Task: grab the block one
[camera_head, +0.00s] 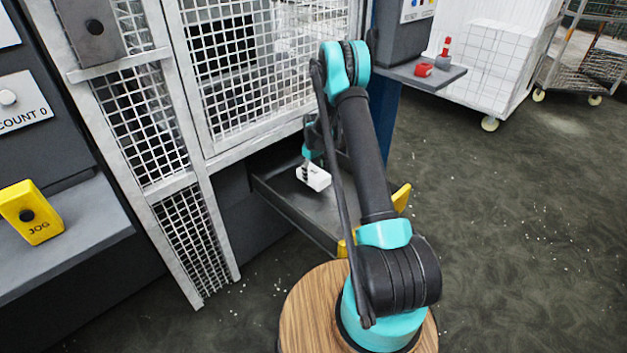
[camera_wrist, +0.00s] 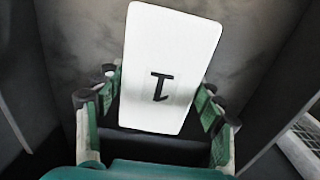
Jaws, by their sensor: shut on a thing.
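The block one is a white block (camera_head: 314,177) with a dark "1" on its face. In the head view it is at the dark tray (camera_head: 290,203) below the mesh door. In the wrist view the block (camera_wrist: 172,62) fills the middle, its "1" upside down. My gripper (camera_wrist: 158,108) has its green fingers on either side of the block and is shut on it. In the head view my gripper (camera_head: 307,170) is small and partly hidden by my arm. I cannot tell whether the block touches the tray floor.
A mesh door (camera_head: 245,65) stands behind the tray. Yellow pieces (camera_head: 401,197) sit at the tray's near right edge. A yellow JOG box (camera_head: 32,213) rests on a left shelf. Floor at right is open.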

